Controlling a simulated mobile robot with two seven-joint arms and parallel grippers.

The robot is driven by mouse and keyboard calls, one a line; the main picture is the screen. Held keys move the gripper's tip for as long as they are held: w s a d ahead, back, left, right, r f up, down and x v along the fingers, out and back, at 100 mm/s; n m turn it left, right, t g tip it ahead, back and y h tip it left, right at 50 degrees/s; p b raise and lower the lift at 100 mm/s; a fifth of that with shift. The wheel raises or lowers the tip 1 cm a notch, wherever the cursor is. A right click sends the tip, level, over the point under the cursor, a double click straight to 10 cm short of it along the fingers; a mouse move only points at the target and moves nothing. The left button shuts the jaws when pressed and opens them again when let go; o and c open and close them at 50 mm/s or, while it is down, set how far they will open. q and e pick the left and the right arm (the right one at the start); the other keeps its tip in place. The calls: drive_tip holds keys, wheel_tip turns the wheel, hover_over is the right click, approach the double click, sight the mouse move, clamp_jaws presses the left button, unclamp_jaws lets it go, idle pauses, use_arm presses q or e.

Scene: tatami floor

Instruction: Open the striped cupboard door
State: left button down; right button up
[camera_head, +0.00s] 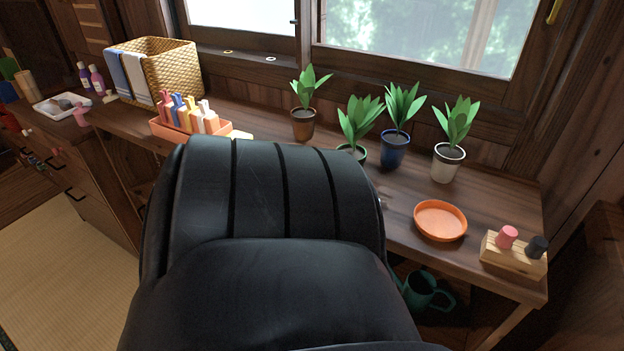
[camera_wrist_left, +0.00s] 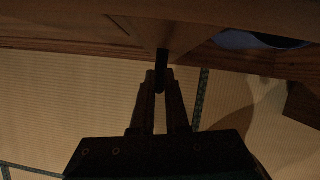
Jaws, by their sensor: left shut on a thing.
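My left gripper (camera_wrist_left: 160,82) is in the left wrist view, its two fingers closed around a dark bar-like handle (camera_wrist_left: 162,55). The handle sits at the lower edge of a brown wooden panel (camera_wrist_left: 75,38), which is in shadow. I cannot make out stripes on this panel, so I cannot tell from its look whether it is the striped door. In the head view a large black part of my own arm fills the lower middle and hides what is behind it; neither gripper shows there. My right gripper is in no view.
A wooden counter (camera_head: 505,200) runs under the window, with potted plants (camera_head: 395,150), an orange dish (camera_head: 440,221), an orange caddy (camera_head: 172,130) and a wicker basket (camera_head: 180,75). A green watering can (camera_head: 420,292) stands below. Tatami floor (camera_head: 65,260) is clear at lower left.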

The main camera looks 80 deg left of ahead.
use_arm(q)
drive_tip(key=shift+d, duration=0.15)
drive_tip(key=c, duration=0.9)
unclamp_jaws()
